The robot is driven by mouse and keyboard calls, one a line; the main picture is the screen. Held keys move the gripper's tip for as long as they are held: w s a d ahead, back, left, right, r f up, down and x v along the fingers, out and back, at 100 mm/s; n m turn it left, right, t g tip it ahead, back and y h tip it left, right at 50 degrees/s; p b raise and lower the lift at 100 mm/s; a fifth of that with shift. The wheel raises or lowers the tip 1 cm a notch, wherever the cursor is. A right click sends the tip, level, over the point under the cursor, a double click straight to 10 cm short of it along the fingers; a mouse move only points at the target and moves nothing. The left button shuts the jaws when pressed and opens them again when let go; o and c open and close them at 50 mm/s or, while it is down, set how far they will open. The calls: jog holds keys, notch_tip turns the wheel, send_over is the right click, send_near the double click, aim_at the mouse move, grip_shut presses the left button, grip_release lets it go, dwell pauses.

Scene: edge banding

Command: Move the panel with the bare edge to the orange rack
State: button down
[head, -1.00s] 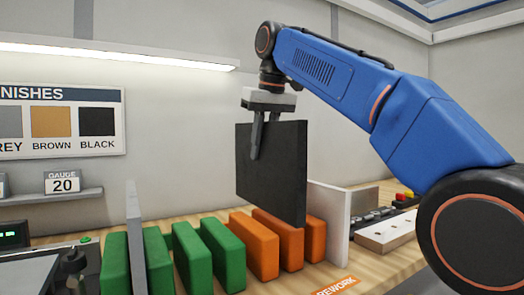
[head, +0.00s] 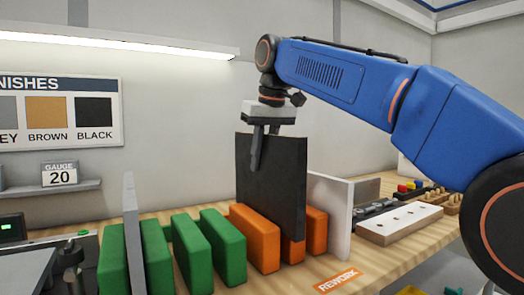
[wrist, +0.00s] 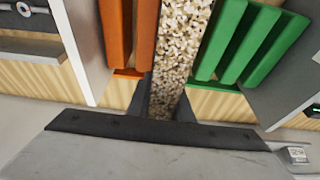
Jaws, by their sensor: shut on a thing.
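The dark panel (head: 272,185) hangs upright in my gripper (head: 258,150), which is shut on its top edge. In the wrist view the panel's top edge shows as bare, speckled chipboard (wrist: 182,55), between my gripper's dark fingers (wrist: 168,108). The orange rack (head: 254,238) is a row of orange blocks right of the green ones. The panel's lower end overlaps the orange blocks in the head view. I cannot tell whether its bottom touches the bench or sits in a gap. The orange rack also shows left of the panel in the wrist view (wrist: 120,35).
A white divider (head: 335,215) stands just right of the orange rack. A REWORK label (head: 338,280) lies in front. A pale holed block (head: 400,225) lies farther right.

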aim_at(262, 191)
jog(key=shift+f, duration=4.25)
jog(key=c, duration=1.5)
grip_release()
jog(key=shift+f, duration=0.1)
jog(key=shift+r, duration=3.5)
